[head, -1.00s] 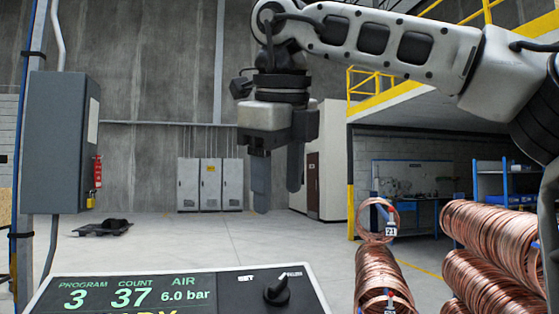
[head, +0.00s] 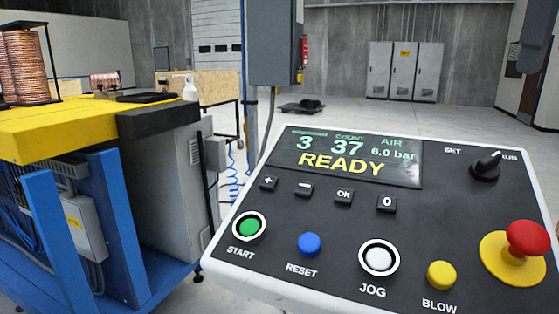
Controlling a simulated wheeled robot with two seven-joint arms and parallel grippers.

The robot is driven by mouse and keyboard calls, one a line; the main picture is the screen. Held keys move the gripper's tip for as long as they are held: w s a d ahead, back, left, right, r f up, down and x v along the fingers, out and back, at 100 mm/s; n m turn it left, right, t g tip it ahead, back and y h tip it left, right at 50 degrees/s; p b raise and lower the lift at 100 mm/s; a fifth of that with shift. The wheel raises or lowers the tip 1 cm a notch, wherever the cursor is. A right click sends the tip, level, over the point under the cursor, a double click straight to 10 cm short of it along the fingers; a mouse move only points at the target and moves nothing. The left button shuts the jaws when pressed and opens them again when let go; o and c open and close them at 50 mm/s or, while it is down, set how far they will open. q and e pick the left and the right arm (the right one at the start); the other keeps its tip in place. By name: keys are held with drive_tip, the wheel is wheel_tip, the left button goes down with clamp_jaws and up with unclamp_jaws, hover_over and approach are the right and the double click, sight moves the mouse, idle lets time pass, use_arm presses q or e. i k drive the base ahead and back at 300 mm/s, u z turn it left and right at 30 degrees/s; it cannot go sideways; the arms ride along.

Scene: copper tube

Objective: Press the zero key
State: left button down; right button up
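The zero key (head: 387,203) is a small black square key marked 0. It is the rightmost in a row on the tilted control panel (head: 340,255), with the OK key (head: 344,196), the minus key (head: 305,188) and the plus key (head: 268,182) to its left. No gripper touches it. The display (head: 345,160) reads 3, 37, 6.0 bar and READY. Of my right gripper (head: 537,45), only a dark grey finger-like part shows at the top right edge, up and right of the panel; its opening is out of frame. My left gripper is not in view.
Below the keys sit the green START (head: 249,227), blue RESET (head: 309,244), white JOG (head: 379,258) and yellow BLOW (head: 441,275) buttons. A red mushroom button (head: 528,238) and a selector knob (head: 486,166) are at the right. A yellow-topped bench (head: 60,125) stands left.

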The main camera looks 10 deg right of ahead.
sight(388, 204)
drive_tip(key=k, duration=1.35)
